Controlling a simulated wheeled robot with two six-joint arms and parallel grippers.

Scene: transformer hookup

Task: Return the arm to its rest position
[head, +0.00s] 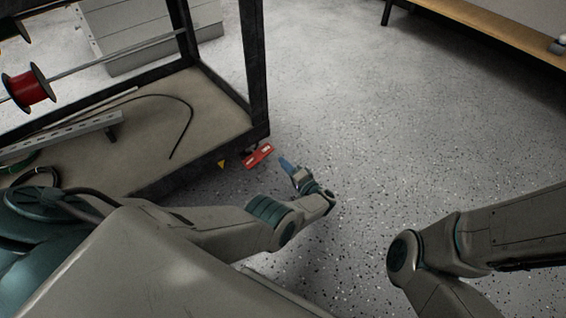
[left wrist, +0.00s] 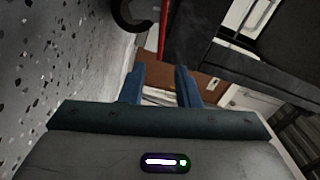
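My left arm reaches out low over the floor beside the cart in the head view. Its gripper (head: 287,164) has blue fingers and is near the cart's front corner. In the left wrist view the two blue fingers of my left gripper (left wrist: 160,82) stand apart, with background showing between them and nothing held. My right arm (head: 470,240) is bent at the right of the head view. Its gripper is outside both views.
A dark-framed cart (head: 258,70) with a beige shelf stands at left, holding a red cable spool (head: 28,87) and a black cable (head: 188,110). A red piece (head: 258,155) is by its lower corner. A wooden bench (head: 490,30) stands far right. Speckled floor (head: 360,110) between is clear.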

